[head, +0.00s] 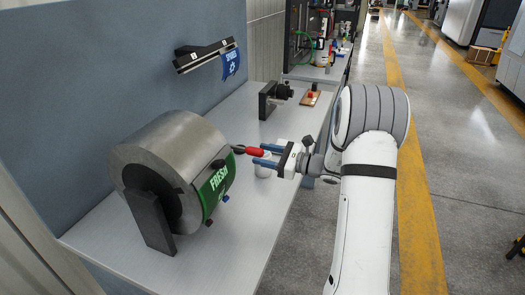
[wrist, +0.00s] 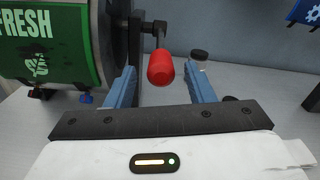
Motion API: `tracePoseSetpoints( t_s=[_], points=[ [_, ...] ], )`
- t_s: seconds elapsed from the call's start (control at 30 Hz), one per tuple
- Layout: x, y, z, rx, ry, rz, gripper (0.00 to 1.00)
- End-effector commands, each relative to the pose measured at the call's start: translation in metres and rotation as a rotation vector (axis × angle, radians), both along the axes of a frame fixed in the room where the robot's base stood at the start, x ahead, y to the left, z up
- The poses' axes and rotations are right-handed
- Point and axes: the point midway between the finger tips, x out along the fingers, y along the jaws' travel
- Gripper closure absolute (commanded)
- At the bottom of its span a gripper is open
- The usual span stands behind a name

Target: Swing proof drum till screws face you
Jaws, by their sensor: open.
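The proof drum (head: 175,150) is a large grey metal cylinder on a dark stand on the bench. A green panel marked FRESH (head: 215,186) covers the side toward the aisle; it also shows in the wrist view (wrist: 45,45). A crank with a red handle (head: 248,151) sticks out at the drum's far end. In the wrist view the red handle (wrist: 160,68) appears between the blue fingers. My gripper (head: 265,157) is open, its fingers at the handle; contact cannot be told. I cannot make out screws on the drum face in view.
The bench top (head: 245,225) is clear in front of the drum. A black device (head: 272,97) and a small red-topped block (head: 310,98) stand farther back. A wall bar (head: 205,54) holds a blue tag (head: 230,63).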

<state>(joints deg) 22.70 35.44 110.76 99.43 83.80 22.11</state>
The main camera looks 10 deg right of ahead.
Motion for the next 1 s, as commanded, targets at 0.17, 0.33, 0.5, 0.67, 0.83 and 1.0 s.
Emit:
tracePoseSetpoints(
  t_s=[0.17,0.33,0.5,0.67,0.83,1.0],
  points=[
    [0.011,0.016,0.001,-0.001,-0.001,0.002,0.51],
    [0.013,0.020,0.000,-0.001,-0.001,0.000,0.51],
    [0.013,0.020,0.000,-0.001,-0.001,0.001,0.52],
    [0.013,0.020,0.000,-0.001,-0.001,0.002,0.65],
    [0.013,0.020,0.000,-0.001,-0.001,0.003,0.79],
    [0.013,0.021,0.000,-0.002,0.000,0.003,0.93]
  ],
)
